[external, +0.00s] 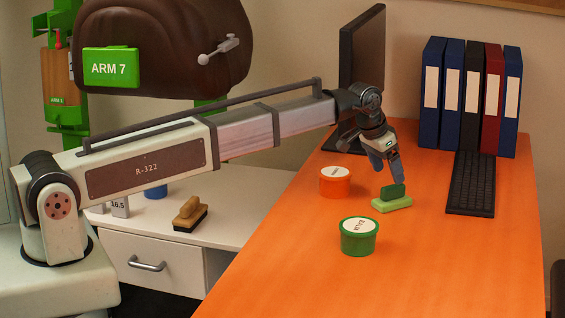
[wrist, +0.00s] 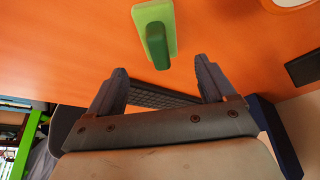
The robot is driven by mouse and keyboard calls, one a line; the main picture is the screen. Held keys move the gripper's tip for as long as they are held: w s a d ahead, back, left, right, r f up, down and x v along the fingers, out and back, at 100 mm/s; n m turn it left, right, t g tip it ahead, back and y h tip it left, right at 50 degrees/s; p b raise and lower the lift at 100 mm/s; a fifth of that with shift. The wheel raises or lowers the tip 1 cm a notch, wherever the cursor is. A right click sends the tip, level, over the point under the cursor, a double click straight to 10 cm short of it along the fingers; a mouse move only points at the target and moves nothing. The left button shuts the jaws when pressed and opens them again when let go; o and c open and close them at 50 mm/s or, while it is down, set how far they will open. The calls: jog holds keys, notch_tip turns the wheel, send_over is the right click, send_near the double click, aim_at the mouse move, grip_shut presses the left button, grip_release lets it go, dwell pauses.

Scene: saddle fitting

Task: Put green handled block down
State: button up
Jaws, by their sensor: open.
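The green handled block (external: 392,203) has a light green base and a dark green handle. It sits on the orange desk (external: 310,265) with its handle up. In the wrist view the green handled block (wrist: 155,35) lies ahead of the fingers, its handle pointing toward the camera. My gripper (external: 387,178) is just above the block in the external view. In the wrist view my gripper (wrist: 162,75) is open, its two dark fingers spread with nothing between them. Whether a finger touches the handle is hard to tell in the external view.
An orange tub (external: 335,182) stands left of the block and a green tub (external: 358,238) in front. A black keyboard (external: 471,184) lies to the right, with binders (external: 470,98) and a monitor (external: 362,65) behind. The front right of the desk is clear.

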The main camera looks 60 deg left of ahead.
jog(key=shift+v, duration=1.95)
